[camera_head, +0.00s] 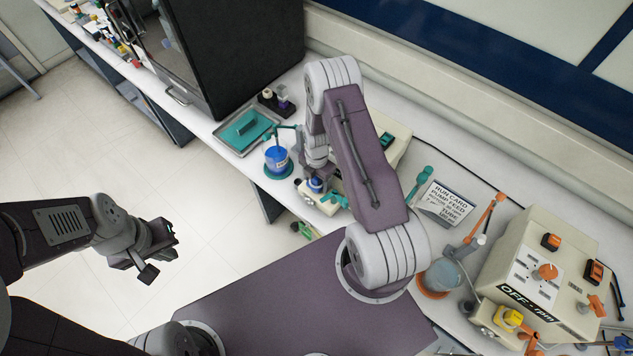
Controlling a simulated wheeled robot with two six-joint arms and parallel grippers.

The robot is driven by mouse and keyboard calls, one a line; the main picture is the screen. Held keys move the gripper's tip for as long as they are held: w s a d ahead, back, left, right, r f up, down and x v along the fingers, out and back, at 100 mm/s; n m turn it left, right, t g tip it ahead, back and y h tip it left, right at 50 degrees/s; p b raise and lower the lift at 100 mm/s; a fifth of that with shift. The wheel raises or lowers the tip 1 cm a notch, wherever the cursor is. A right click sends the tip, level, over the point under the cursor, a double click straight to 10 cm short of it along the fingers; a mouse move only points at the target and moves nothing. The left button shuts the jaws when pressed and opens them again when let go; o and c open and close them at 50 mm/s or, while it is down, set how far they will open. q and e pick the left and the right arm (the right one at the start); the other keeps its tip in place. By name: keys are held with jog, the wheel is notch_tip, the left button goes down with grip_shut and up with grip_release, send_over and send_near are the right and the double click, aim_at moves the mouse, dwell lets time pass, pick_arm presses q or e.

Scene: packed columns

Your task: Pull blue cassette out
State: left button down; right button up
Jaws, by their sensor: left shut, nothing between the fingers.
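A small blue part (316,185) shows at the front of a cream-coloured unit (325,202) on the bench, below my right wrist; it may be the blue cassette, but my arm covers much of it. My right gripper (315,174) is just above this blue part and is mostly hidden by my own arm. I cannot tell whether it touches or holds anything. My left gripper (158,252) is shut and empty, out over the floor to the left, well away from the bench.
A blue-filled beaker (277,160) on a teal base and a teal tray (243,132) stand left of my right gripper.

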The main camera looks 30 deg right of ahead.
grip_shut()
jog(key=shift+r+p, duration=0.45)
jog(key=shift+r, duration=0.2)
jog(key=shift+r+p, duration=3.4)
jog(key=shift+r, duration=1.1)
